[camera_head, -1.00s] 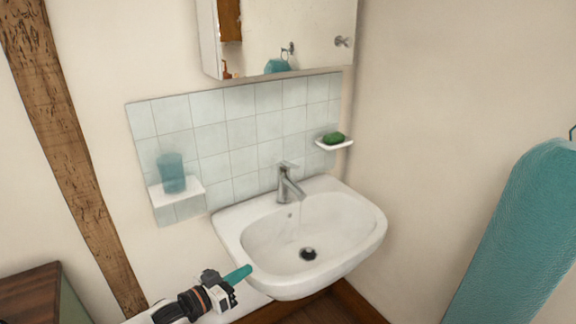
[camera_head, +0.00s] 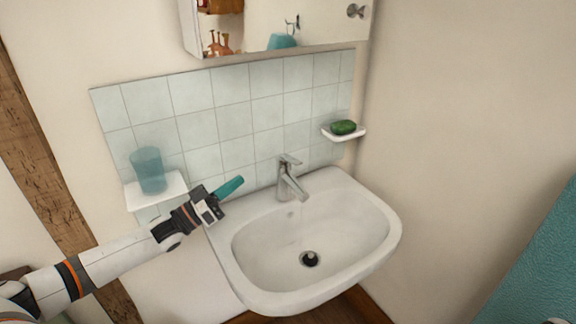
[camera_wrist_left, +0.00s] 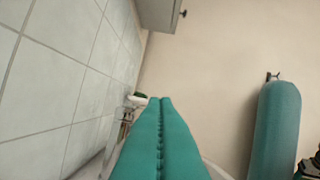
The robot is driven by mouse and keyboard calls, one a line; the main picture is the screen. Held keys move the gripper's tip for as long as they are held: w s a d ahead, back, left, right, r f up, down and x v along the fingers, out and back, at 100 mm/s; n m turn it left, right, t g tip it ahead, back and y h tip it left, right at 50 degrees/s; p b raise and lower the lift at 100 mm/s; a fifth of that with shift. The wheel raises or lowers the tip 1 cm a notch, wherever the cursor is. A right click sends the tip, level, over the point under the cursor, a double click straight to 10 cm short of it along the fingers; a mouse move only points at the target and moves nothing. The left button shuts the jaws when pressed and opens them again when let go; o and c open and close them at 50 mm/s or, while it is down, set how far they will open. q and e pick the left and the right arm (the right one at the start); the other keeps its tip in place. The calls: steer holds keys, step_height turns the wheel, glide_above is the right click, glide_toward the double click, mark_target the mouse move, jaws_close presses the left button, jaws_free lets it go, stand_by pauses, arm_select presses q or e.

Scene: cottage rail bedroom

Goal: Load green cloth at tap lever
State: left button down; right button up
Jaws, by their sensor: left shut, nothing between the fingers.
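The chrome tap (camera_head: 286,181) stands at the back of the white basin, with its lever (camera_head: 290,159) on top. My left gripper (camera_head: 240,179) has teal fingers, shut and empty, left of the tap and apart from it, above the basin's back left rim. The shut fingers (camera_wrist_left: 160,110) fill the middle of the left wrist view and partly hide the tap there. A blue-green towel (camera_head: 540,265) hangs at the right edge and also shows in the left wrist view (camera_wrist_left: 275,125). No other cloth shows. My right gripper is not in view.
A basin (camera_head: 385,245) fills the middle. A soap dish (camera_head: 350,135) with a green soap (camera_head: 343,127) is right of the tap. A blue tumbler (camera_head: 149,170) stands on a shelf (camera_head: 172,188) close to my left arm. A mirror cabinet (camera_head: 330,25) hangs above.

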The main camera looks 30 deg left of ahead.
arm_select(q)
step_height(320, 180, up, 5)
steer(key=b, duration=0.3)
glide_above(289, 161)
steer(key=s, duration=0.2)
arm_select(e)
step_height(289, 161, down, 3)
arm_select(q)
steer(key=f+b, duration=0.1)
steer(key=f, duration=0.1)
steer(key=d+f+b, duration=0.1)
steer(key=b, duration=0.1)
steer(key=shift+s+f, duration=0.1)
steer(key=shift+f, duration=0.25)
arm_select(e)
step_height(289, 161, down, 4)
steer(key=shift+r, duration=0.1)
